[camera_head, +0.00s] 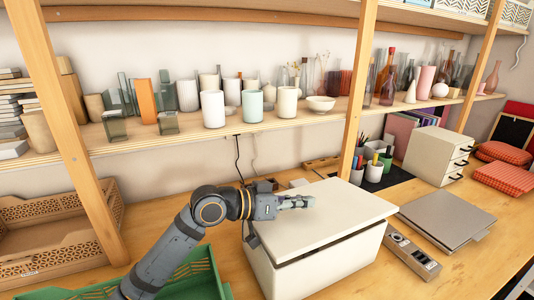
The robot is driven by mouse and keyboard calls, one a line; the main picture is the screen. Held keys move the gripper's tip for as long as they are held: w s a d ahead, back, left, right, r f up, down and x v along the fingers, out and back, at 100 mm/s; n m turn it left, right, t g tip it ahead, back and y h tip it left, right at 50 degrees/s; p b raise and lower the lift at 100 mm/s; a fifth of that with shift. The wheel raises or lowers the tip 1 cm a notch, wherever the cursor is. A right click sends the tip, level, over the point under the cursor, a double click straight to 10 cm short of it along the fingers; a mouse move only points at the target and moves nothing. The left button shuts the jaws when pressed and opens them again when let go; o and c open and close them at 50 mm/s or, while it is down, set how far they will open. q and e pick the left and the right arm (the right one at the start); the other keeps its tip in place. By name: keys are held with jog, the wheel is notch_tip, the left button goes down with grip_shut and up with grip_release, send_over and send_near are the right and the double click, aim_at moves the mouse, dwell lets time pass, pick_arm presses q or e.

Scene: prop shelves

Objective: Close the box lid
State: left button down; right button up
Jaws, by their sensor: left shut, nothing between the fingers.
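The white box (330,267) stands on the wooden table in the middle of the view. Its cream lid (335,222) lies over the top, with a dark gap along the front edge between lid and box wall. My left gripper (310,201) is shut and empty, at the lid's back left part, just over or on its top surface; I cannot tell whether it touches. The left arm comes in from the lower left. My right gripper is not in view.
A green crate (195,268) stands left of the box. A metal power strip (412,255) and grey folders (446,217) lie to the right. Pen cups (374,172) and a small drawer unit (436,155) stand behind. A shelf (225,128) with vases runs above, with wooden posts.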

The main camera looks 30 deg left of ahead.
pick_arm(q)
jog(key=shift+s+d+f+m, duration=0.2)
jog(key=shift+f+m, duration=0.1)
jog(key=shift+f, duration=0.15)
notch_tip(320, 180, up, 10)
dwell(0.7)
